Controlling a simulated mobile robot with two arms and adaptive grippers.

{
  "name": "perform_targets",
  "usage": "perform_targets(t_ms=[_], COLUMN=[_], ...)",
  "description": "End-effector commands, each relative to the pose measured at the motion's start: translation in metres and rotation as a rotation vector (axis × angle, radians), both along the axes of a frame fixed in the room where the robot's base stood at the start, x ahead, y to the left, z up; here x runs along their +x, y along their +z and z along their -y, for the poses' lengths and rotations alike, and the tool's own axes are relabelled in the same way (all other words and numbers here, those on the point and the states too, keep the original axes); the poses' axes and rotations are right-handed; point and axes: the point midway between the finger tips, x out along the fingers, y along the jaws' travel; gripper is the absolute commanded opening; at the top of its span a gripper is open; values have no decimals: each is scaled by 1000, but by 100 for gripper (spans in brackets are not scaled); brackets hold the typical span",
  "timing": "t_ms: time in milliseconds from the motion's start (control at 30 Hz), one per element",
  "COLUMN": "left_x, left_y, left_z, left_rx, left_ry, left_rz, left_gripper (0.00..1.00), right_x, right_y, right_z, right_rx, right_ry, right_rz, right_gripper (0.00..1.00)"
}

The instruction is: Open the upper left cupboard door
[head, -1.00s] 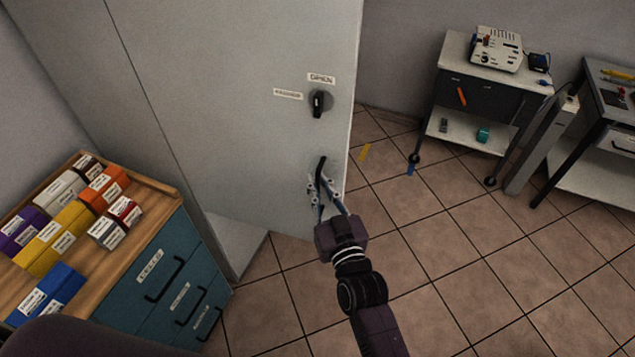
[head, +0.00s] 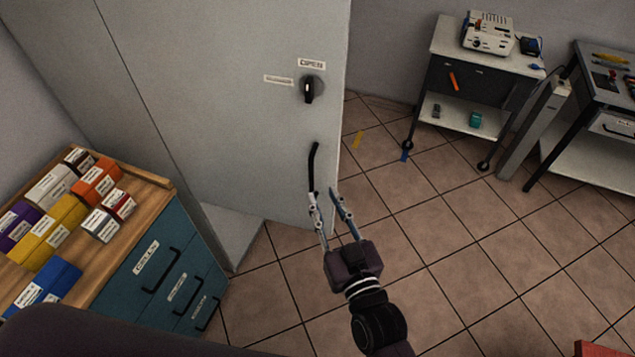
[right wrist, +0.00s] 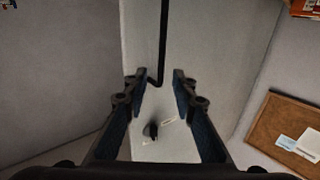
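The grey cupboard door (head: 230,100) fills the upper left of the head view. It has a black bar handle (head: 313,165) near its right edge and a black turning knob (head: 308,90) above, beside an OPEN label (head: 312,64). My right gripper (head: 324,192) is open at the handle's lower end, its left finger overlapping that end in the picture. In the right wrist view, the handle (right wrist: 163,45) runs down to between the spread fingers (right wrist: 158,78), with no clear grip on it. The knob (right wrist: 151,130) shows beyond. My left gripper is out of view.
A wooden-topped blue drawer unit (head: 150,183) with several coloured boxes stands at the left. A trolley (head: 475,70) and a workbench (head: 600,65) stand at the back right. The tiled floor (head: 450,220) right of the door is mostly clear.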

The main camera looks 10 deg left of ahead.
Motion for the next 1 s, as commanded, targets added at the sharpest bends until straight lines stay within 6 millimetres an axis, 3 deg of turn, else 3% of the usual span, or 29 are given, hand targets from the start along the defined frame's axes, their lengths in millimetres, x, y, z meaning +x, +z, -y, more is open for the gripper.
perform_targets(t_ms=[233, 833, 933, 1000], left_x=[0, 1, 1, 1], left_y=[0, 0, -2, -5], left_z=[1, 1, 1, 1], left_rx=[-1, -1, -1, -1], left_ry=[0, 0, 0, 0], left_rz=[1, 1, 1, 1], left_gripper=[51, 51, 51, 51], right_x=[-24, -26, -26, -26], right_y=[0, 0, -11, -35], right_z=[13, 14, 15, 16], right_rx=[-1, -1, -10, -28], right_ry=[0, 0, 0, 0], right_rz=[0, 0, -14, -47], right_gripper=[25, 25, 25, 25])
